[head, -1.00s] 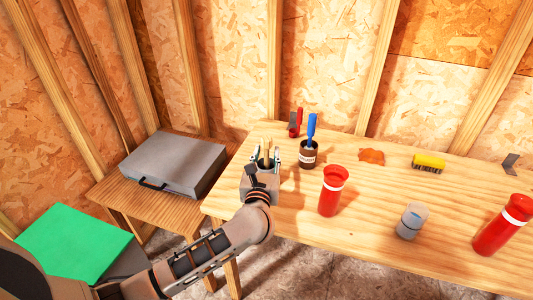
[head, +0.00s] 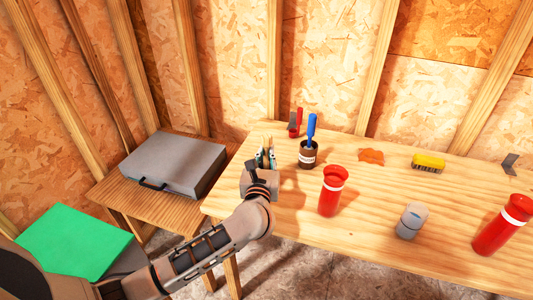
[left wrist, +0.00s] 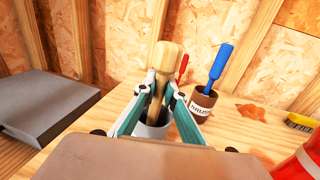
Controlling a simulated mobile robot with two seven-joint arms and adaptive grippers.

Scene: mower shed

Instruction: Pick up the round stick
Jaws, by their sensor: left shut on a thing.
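The round stick is pale wood with a rounded knob at its top (left wrist: 167,57). It stands nearly upright between the fingers of my left gripper (left wrist: 162,92) in the left wrist view. That gripper is shut on it, and in the head view the gripper (head: 265,156) is over the left end of the wooden table (head: 385,207). A pale grey cup (left wrist: 153,130) shows below and between the fingers. The stick's lower end is hidden, so I cannot tell whether it is inside the cup. My right gripper is out of view.
A brown cup (head: 308,159) with a blue-handled tool (head: 312,127) stands just right of the gripper. A red tool (head: 295,123) is behind. Red cylinders (head: 332,191) and a grey jar (head: 410,222) stand farther right. A grey case (head: 175,165) lies on a lower bench at left.

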